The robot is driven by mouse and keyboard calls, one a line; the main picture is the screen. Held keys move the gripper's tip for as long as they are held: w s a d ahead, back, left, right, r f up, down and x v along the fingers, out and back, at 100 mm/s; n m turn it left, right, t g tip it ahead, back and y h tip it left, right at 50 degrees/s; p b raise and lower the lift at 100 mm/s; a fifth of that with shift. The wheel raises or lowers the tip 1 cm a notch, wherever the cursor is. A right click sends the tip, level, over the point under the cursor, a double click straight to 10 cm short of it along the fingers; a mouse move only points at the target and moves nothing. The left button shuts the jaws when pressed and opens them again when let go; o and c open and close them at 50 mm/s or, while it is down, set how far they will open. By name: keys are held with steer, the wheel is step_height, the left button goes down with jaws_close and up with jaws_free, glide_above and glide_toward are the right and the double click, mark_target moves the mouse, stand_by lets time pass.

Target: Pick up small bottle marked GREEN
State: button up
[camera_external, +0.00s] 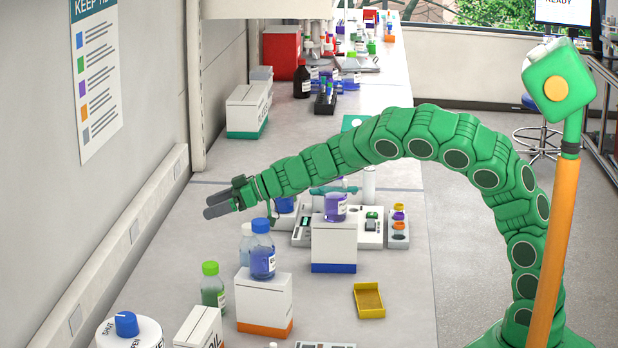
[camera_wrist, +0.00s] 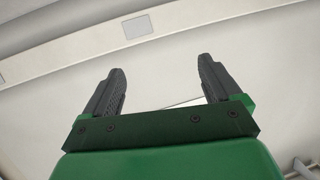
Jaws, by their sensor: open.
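A small bottle with a green cap and greenish contents (camera_external: 212,287) stands upright on the bench in the external view, left of a white box with an orange base. Its label is too small to read. My gripper (camera_external: 218,205) is at the end of the green arm, above the bench near the wall, farther back than the bottle and higher. In the wrist view my gripper (camera_wrist: 160,85) has its two dark fingers apart with nothing between them. The wrist view shows only wall and trim, and no bottle.
A white container with a blue knob (camera_external: 128,328) and another white box (camera_external: 199,328) are near the front. A yellow tray (camera_external: 369,300) lies right. Bare bench (camera_external: 160,280) shows left of the green-capped bottle.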

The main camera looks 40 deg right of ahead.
mark_target(209, 262)
steer(key=s+a+f+n+g, duration=0.1)
steer(key=s+a, duration=0.2)
steer(key=s+a+f+n+g+y, duration=0.1)
steer(key=s+a+f+g, duration=0.1)
steer(key=s+a, duration=0.1)
steer(key=s+a+f+n+g, duration=0.1)
steer(key=s+a+f, duration=0.1)
steer(key=s+a, duration=0.1)
steer(key=shift+f, duration=0.25)
steer(key=shift+s+a+f+n+g, duration=0.15)
steer(key=shift+s+f+n+g, duration=0.3)
steer(key=shift+s+f, duration=0.2)
steer(key=d+f+n, duration=0.1)
steer(key=f, duration=0.1)
steer(key=s+d+f+n+g, duration=0.1)
steer(key=f, duration=0.2)
steer(key=d+f+n+g, duration=0.1)
steer(key=d+f, duration=0.1)
steer(key=shift+s+d+f+y, duration=0.15)
steer(key=shift+f+y, duration=0.1)
steer(key=shift+y, duration=0.15)
steer(key=shift+x, duration=2.55)
steer(key=c, duration=1.2)
